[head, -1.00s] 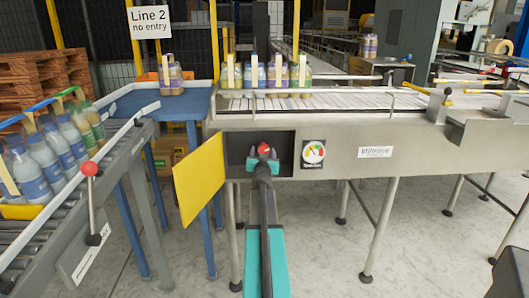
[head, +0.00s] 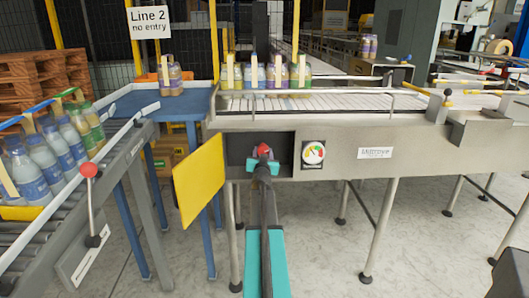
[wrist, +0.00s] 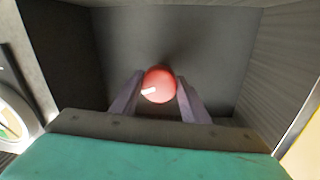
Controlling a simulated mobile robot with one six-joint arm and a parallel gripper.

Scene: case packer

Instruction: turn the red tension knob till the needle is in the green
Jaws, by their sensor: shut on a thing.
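The red tension knob (wrist: 159,86) sits in a dark recess in the conveyor's side and shows a white mark at its lower left. My gripper (wrist: 157,92) has one finger on each side of the knob and is shut on it. In the head view the knob (head: 264,149) shows just past the tip of my gripper (head: 264,158). The round dial (head: 313,153) is right of the recess. Its needle is too small to read surely. In the wrist view only a slice of the dial (wrist: 14,125) shows at the left edge.
The yellow door (head: 199,180) hangs open left of the recess. The recess walls (wrist: 55,60) are close around my fingers. Bottles stand on the conveyor (head: 330,104) above. A red-knobbed lever (head: 89,170) stands on the left conveyor.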

